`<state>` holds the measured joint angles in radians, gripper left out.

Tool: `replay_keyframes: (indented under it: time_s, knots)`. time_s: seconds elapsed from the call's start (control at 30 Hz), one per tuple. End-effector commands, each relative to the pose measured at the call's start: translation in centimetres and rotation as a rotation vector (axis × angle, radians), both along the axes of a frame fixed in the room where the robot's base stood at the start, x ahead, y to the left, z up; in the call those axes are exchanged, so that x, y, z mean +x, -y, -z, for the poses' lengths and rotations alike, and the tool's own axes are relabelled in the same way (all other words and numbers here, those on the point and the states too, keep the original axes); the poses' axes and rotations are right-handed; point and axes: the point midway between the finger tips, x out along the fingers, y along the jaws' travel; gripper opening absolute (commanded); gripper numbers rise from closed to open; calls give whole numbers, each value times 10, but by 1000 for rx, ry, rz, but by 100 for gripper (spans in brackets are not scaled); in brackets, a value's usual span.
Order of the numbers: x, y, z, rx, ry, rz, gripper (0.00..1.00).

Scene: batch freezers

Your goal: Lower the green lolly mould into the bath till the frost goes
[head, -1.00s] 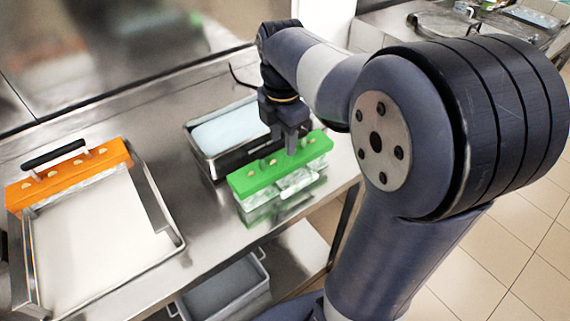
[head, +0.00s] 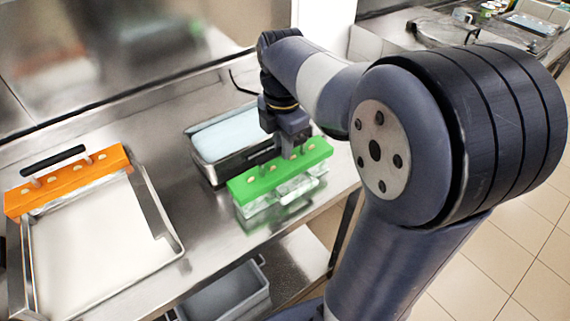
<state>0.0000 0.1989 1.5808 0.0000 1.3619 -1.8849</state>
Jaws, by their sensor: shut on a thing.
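My gripper (head: 293,143) is shut on the green lolly mould (head: 268,179), at its middle. The mould is a long green bar with pale stick ends along its top and clear, frosty-looking pockets below. It is held roughly level above the steel bench, in front of the bath and to its right. The bath (head: 207,172) is a dark-sided metal tank with pale blue liquid (head: 227,133) in it. The mould and gripper hide part of the bath's front and right side. I cannot tell how far the pockets are above the bench.
An orange mould (head: 68,182) with a black handle lies across the far end of a shallow metal tray (head: 160,222) at left. A grey bin (head: 232,292) sits on the shelf below. The bench between tray and bath is clear.

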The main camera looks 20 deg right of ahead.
Motion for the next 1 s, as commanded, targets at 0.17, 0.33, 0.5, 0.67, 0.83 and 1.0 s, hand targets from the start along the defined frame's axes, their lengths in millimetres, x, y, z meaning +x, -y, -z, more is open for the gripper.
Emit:
replay_keyframes:
  time_s: [0.17, 0.33, 0.5, 0.67, 0.83, 1.0]
  knots:
    - [0, 0, -1, 0, 1, 0, 0]
    - [0, 0, -12, 0, 1, 0, 0]
    - [0, 0, -27, 0, 2, 0, 0]
    - [0, 0, -40, 0, 2, 0, 0]
    - [0, 0, -53, 0, 2, 0, 0]
    - [0, 0, -67, 0, 2, 0, 0]
